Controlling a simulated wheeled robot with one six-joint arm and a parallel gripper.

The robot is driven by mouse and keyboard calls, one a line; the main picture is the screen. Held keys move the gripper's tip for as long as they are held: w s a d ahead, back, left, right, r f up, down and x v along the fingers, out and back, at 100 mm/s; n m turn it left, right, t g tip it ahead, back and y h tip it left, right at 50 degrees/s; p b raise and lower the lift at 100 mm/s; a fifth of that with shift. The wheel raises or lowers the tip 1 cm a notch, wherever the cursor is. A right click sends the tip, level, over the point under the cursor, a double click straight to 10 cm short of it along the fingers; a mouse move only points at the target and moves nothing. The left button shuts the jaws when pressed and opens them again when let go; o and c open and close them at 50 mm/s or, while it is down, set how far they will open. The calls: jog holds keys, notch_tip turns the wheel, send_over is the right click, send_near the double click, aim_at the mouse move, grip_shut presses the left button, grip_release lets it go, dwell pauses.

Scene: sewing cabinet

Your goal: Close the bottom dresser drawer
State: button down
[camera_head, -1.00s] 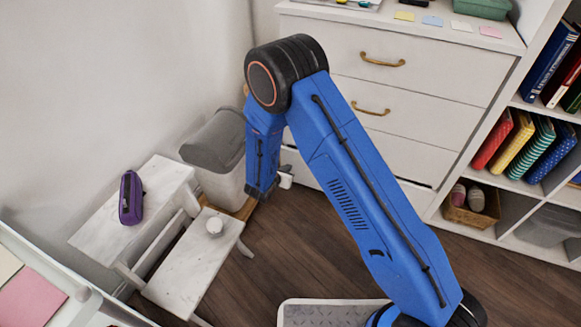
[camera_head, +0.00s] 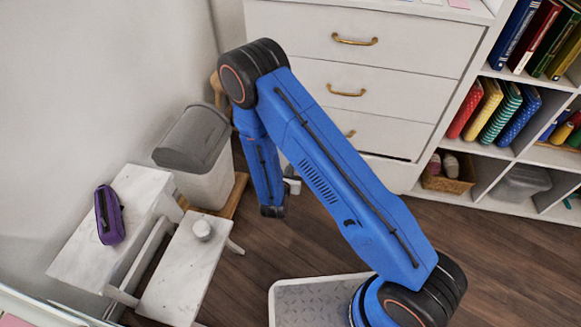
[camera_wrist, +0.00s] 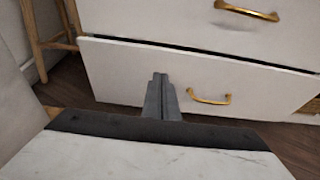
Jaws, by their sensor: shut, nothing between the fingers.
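The white dresser (camera_head: 395,75) stands behind my blue arm in the head view. Its bottom drawer front (camera_wrist: 120,70) shows in the wrist view with a gold handle (camera_wrist: 209,98). A dark gap runs along the drawer's top edge, so it stands slightly out from the dresser. In the head view, my arm hides most of this drawer; a dark gap shows at its right end. My gripper (camera_wrist: 162,82) is shut and empty, its fingers pointing at the drawer front left of the handle. I cannot tell whether they touch it.
A grey-lidded bin (camera_head: 195,140) and a white step stool (camera_head: 185,265) are left of my arm. A purple case (camera_head: 109,214) lies on the upper step. A shelf with books (camera_head: 500,110) and a basket (camera_head: 448,173) adjoins the dresser's right. Open wood floor (camera_head: 470,235) lies in front.

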jog(key=r+x, duration=0.1)
jog(key=x, duration=0.9)
jog(key=shift+w, duration=0.4)
jog(key=shift+d, duration=0.1)
jog(key=w, duration=0.2)
jog(key=w+d, duration=0.1)
jog(key=shift+w+d, duration=0.1)
jog(key=shift+w, duration=0.25)
jog(key=shift+r, duration=0.1)
jog(key=shift+w, duration=0.15)
